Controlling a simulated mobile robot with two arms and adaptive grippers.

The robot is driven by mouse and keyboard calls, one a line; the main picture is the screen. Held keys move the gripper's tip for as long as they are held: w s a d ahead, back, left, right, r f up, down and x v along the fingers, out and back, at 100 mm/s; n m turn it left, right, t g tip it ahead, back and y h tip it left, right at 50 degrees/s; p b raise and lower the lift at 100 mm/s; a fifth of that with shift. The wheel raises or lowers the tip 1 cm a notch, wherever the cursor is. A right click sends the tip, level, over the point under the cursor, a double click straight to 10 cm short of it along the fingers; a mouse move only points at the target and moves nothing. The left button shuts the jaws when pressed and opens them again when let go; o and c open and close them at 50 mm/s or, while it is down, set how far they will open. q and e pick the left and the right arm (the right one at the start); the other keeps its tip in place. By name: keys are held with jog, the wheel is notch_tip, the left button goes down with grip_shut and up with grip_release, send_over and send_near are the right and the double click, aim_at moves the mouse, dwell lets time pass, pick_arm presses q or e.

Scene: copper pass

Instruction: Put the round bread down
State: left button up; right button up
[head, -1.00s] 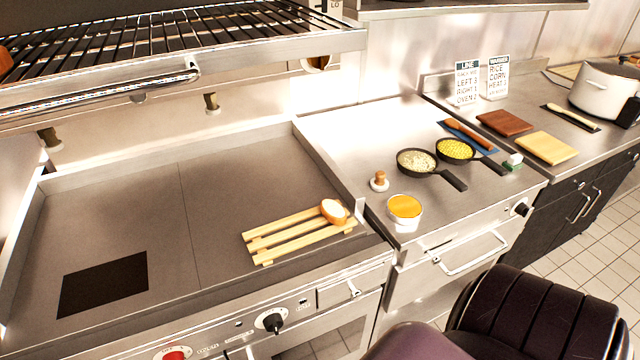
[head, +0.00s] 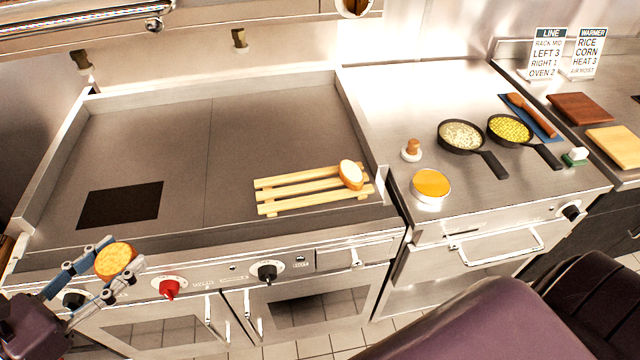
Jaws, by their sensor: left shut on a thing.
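The round bread (head: 116,261) is a golden-brown disc at the lower left of the head view. My left gripper (head: 112,268) is shut on it, with one finger on each side, and holds it in front of the griddle's front edge. A pale wooden slatted rack (head: 300,190) lies on the right part of the griddle (head: 240,140). Another piece of bread (head: 351,174), pale on top with a brown edge, sits on the rack's right end. My right gripper is out of the frame.
A dark square (head: 120,204) marks the griddle's left part. Right of the griddle stand an orange-filled tub (head: 431,185), a small wooden-knobbed press (head: 412,150) and two filled pans (head: 461,136) (head: 510,128). Raised walls edge the griddle. Most of its surface is clear.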

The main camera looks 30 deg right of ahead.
pick_arm(q)
jog(key=w+r+b+x, duration=0.1)
jog(key=x, duration=0.7)
notch_tip(320, 180, up, 8)
jog(key=m+g+b, duration=0.1)
jog(key=b, duration=0.2)
send_over(274, 192)
jog(key=shift+h, duration=0.3)
notch_tip(274, 192, down, 15)
jog(key=shift+r+p, duration=0.25)
jog(key=shift+p, duration=0.15)
jog(key=shift+f+b, duration=0.4)
jog(key=shift+f, duration=1.95)
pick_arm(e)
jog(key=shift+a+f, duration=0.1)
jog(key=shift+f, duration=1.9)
pick_arm(q)
jog(key=shift+s, duration=0.1)
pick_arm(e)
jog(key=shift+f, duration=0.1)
pick_arm(q)
jog(key=o, duration=1)
jog(key=shift+f, duration=0.15)
jog(key=shift+c, duration=0.2)
